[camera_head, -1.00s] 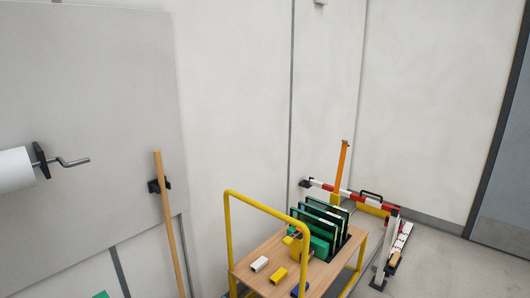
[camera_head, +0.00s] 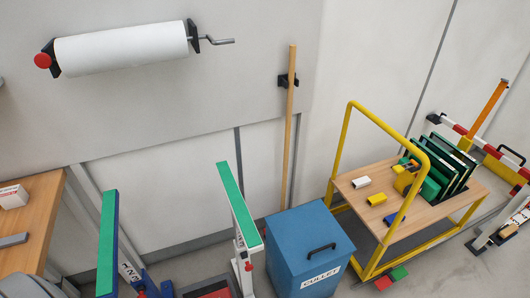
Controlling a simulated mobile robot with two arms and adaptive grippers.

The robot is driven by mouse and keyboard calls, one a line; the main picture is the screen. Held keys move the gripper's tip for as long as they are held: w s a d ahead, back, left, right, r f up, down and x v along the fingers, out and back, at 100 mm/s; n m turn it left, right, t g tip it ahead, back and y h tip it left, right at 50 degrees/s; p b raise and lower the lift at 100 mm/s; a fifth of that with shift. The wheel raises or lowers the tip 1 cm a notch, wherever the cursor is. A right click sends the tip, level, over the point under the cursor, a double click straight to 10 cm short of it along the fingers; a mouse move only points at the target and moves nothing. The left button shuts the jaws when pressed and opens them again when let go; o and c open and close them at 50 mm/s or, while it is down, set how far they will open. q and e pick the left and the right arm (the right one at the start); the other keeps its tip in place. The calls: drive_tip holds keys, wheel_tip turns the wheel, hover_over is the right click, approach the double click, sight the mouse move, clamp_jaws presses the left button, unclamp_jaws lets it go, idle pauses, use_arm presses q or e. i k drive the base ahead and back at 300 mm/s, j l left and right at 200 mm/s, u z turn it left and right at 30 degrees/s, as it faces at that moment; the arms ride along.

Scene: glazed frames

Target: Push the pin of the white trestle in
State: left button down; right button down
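The white trestle (camera_head: 236,205) stands left of the blue bin in the lower middle of the head view. It has a green top strip and white legs, with its lower part cut off by the bottom edge. A small red knob (camera_head: 249,266), which looks like its pin, shows on the near leg; I cannot tell how far in it sits. A blue trestle (camera_head: 112,215) with a green top stands further left, with a red knob (camera_head: 141,293) low beside it. Neither of my grippers is in view.
A blue lidded bin marked CULLET (camera_head: 308,250) stands close right of the white trestle. A yellow-railed cart (camera_head: 425,215) holds dark panels. A wooden bench (camera_head: 30,215) is at left. A wooden pole (camera_head: 290,130) and paper roll (camera_head: 120,48) are at the wall.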

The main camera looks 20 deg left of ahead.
sight(248, 267)
drive_tip(key=u, duration=1.05)
